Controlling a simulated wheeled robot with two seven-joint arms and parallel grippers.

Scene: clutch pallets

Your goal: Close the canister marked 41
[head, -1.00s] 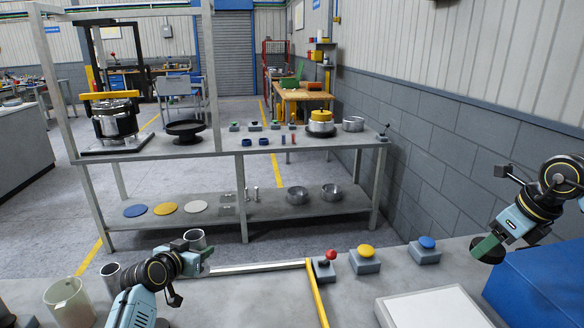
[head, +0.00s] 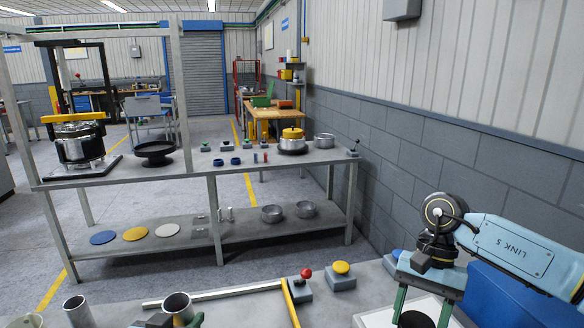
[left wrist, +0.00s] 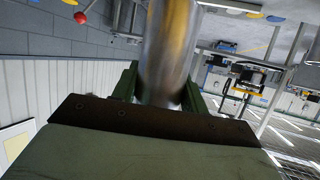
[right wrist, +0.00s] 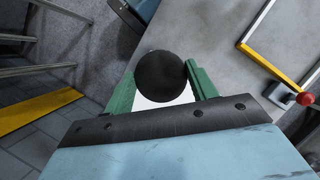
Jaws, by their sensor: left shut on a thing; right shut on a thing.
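A metal canister (head: 177,303) with an open top stands at the bottom of the head view. My left gripper (head: 180,321) is shut on it, and in the left wrist view the shiny canister (left wrist: 170,50) sits between the green fingers (left wrist: 155,95). My right gripper (head: 421,305) is shut on a round black lid (head: 416,319), low at the right of the head view. The black lid (right wrist: 163,77) shows face-on between the green fingers in the right wrist view. I cannot read the mark 41 on anything.
A second metal cup (head: 77,311) and a beige beaker (head: 20,322) stand at the left. A yellow-edged frame (head: 290,305), a red-knobbed switch box (head: 301,288) and a yellow button (head: 341,269) lie between my grippers. A white board (head: 375,317) and blue box (head: 490,300) are at right.

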